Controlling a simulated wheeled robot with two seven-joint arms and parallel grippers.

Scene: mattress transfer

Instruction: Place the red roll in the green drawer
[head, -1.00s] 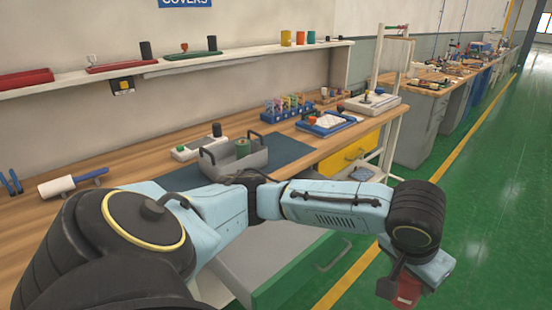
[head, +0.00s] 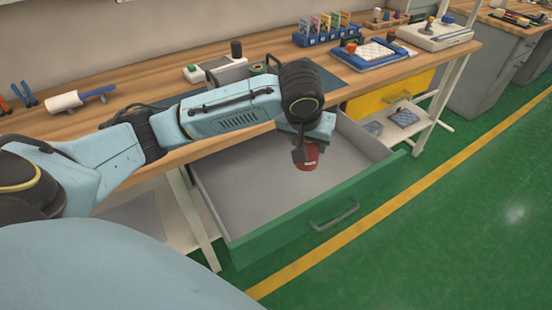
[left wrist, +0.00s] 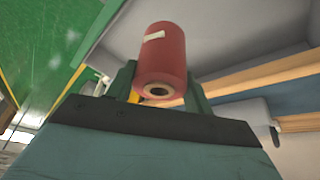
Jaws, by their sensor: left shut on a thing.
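The red roll (head: 308,158) is held by my left gripper (head: 304,150), which points down over the open green drawer (head: 290,222). The roll also shows in the left wrist view (left wrist: 165,58), a red cylinder with a pale label and a hollow core, between the two dark fingers of my left gripper (left wrist: 163,90). The drawer is pulled out under the workbench, with a grey, empty-looking inside and a grey handle on its green front. The roll appears above the drawer floor. My right gripper is not in view.
The wooden workbench (head: 135,125) runs behind the drawer, with a white roller (head: 65,102), a blue rack (head: 322,36) and a blue tray (head: 375,54) on it. A yellow drawer (head: 390,92) is at the right. Green floor in front is clear.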

